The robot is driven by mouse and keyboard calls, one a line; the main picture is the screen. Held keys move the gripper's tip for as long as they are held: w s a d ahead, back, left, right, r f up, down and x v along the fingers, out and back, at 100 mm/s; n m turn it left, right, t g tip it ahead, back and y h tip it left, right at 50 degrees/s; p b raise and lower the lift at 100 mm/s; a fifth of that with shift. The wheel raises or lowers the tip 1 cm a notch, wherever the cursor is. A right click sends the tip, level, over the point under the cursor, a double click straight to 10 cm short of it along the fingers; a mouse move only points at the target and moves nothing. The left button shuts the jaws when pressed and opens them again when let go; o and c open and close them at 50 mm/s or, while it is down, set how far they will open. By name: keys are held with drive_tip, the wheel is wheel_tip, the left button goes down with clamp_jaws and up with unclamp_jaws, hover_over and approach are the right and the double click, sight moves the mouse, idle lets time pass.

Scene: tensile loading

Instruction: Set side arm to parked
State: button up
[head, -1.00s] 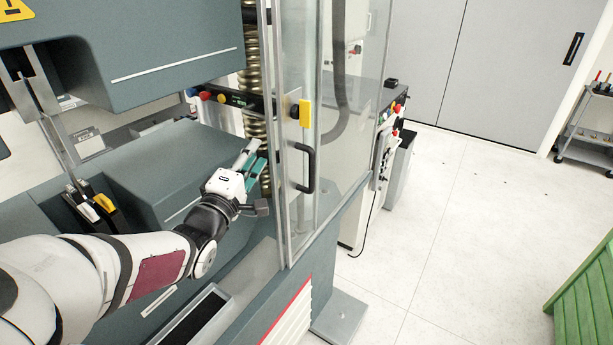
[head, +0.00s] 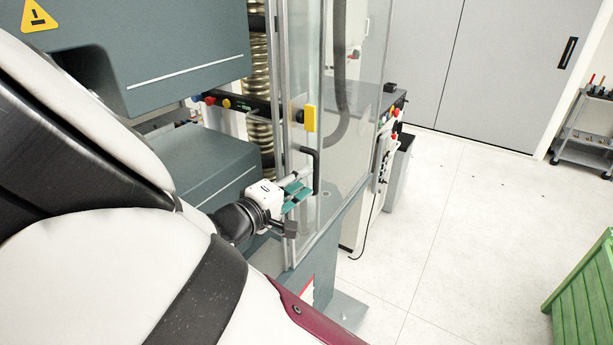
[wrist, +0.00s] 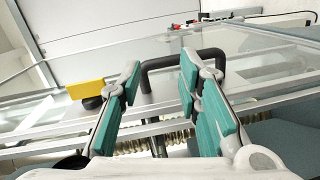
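I cannot tell for sure which part is the side arm. A dark bar with red and yellow knobs (head: 235,103) runs behind the clear guard door (head: 345,120) of the grey testing machine. My gripper (head: 298,190), with teal finger pads, is at the door's left frame, by the lower end of the black door handle (head: 316,170). In the wrist view, my gripper (wrist: 160,85) is open, with nothing between its pads. The black handle (wrist: 160,63) shows beyond the fingertips, partly hidden by the right finger. I cannot tell whether they touch.
A yellow block (head: 309,118) sits on the door frame above the handle; it also shows in the wrist view (wrist: 87,89). A grey bin (head: 399,172) and a green slatted crate (head: 585,285) stand to the right. The pale floor between them is clear.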

drive_tip(key=shift+s+d+f+m+g+h, duration=0.15)
drive_tip(key=shift+d+m+g, duration=0.2)
drive_tip(key=shift+d, duration=0.35)
drive_tip(key=shift+s+d+f+m+g+h, duration=0.15)
drive_tip(key=shift+d+m+g, duration=0.1)
drive_tip(key=shift+d+g, duration=0.35)
drive_tip(key=shift+d, duration=0.15)
drive_tip(key=s+d+r+m+g+y+b, duration=0.15)
drive_tip(key=s+d+m+g+y, duration=0.35)
drive_tip(key=s+d+g, duration=0.7)
drive_tip(key=s+d+r+m+t+y+b, duration=0.1)
drive_tip(key=s+r+t+y, duration=0.5)
drive_tip(key=s, duration=0.5)
wheel_tip(320, 180, up, 2)
drive_tip(key=shift+s+r+m+t+b, duration=0.1)
drive_tip(key=shift+s+m+t+b, duration=0.05)
drive_tip(key=shift+m+t+b, duration=0.25)
